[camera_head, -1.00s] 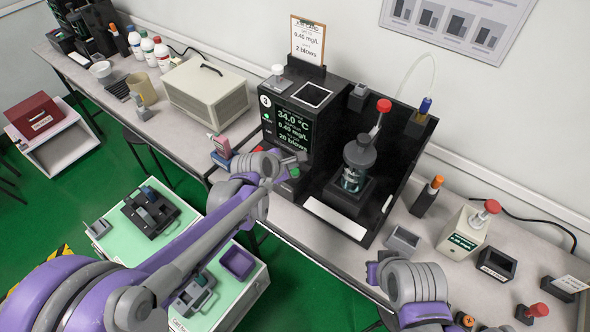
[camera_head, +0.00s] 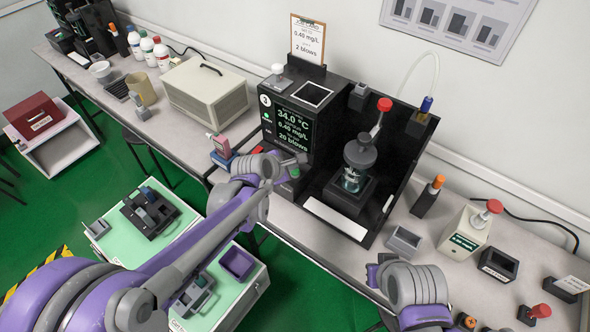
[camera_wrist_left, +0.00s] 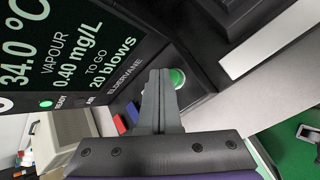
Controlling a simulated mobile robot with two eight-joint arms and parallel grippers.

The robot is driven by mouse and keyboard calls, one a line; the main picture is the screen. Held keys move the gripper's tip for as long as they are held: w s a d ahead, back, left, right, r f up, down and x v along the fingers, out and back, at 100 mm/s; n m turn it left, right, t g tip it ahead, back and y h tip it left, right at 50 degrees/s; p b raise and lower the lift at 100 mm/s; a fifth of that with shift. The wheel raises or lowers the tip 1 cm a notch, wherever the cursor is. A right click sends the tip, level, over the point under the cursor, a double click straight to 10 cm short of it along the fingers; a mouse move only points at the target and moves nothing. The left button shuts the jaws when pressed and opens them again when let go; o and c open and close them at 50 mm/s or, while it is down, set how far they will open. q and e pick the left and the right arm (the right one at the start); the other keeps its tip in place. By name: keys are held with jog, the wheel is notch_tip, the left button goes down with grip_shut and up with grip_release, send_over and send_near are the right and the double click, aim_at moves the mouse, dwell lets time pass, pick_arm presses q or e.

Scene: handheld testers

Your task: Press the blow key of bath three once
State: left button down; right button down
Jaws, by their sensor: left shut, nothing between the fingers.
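Bath three (camera_head: 287,118) is the black unit marked 3 on the bench. Its screen reads 34.0 °C, 0.40 mg/L and 20 blows to go; the screen also fills the upper left of the left wrist view (camera_wrist_left: 72,55). Its round green key (camera_head: 295,172) is low on the front and also shows in the left wrist view (camera_wrist_left: 178,77). My left gripper (camera_head: 300,159) is shut and empty, right by the key. In the left wrist view its fingertips (camera_wrist_left: 159,75) partly overlap the key; I cannot tell whether they touch it.
A glass jar (camera_head: 355,180) stands in the black bay right of the screen. A card (camera_head: 307,40) above reads 0.40 mg/L, 2 blows. A red and blue tester (camera_head: 221,150) is left of my gripper. A beige case (camera_head: 205,92) stands farther left.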

aim_at(292, 172)
pick_arm(q)
jog(key=shift+f+b, duration=0.35)
jog(key=shift+f, duration=0.1)
dwell(0.3)
dwell(0.3)
jog(key=shift+r+p, duration=0.55)
jog(key=shift+r, duration=0.35)
jog(key=shift+r, duration=0.1)
jog(key=shift+r+p, duration=1.45)
jog(key=shift+r, duration=1)
